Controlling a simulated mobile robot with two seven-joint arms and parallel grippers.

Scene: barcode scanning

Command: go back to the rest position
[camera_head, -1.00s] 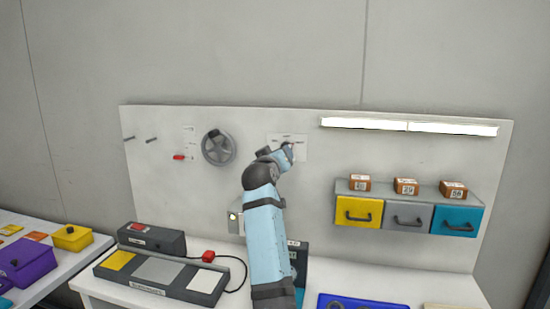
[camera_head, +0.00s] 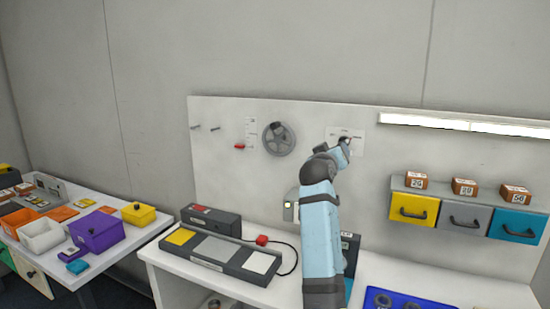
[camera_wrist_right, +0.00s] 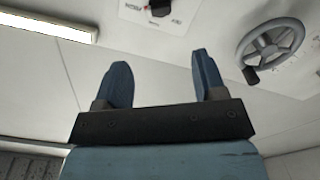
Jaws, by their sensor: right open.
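My right arm rises in the middle of the head view, in front of the white back panel (camera_head: 360,215). My right gripper (camera_head: 345,145) is at its upper end, small in that view and near a white sheet (camera_head: 358,138) on the panel. In the right wrist view the two blue fingers of my right gripper (camera_wrist_right: 163,82) stand wide apart with nothing between them. The gripper is open and empty. My left gripper is in neither view.
A white bench carries a dark device with yellow, grey and white pads (camera_head: 215,250). Yellow (camera_head: 413,209), grey and teal drawers hang at the right below small brown boxes. A handwheel (camera_head: 279,139) is on the panel. A side table at left holds bins, including a purple one (camera_head: 97,231).

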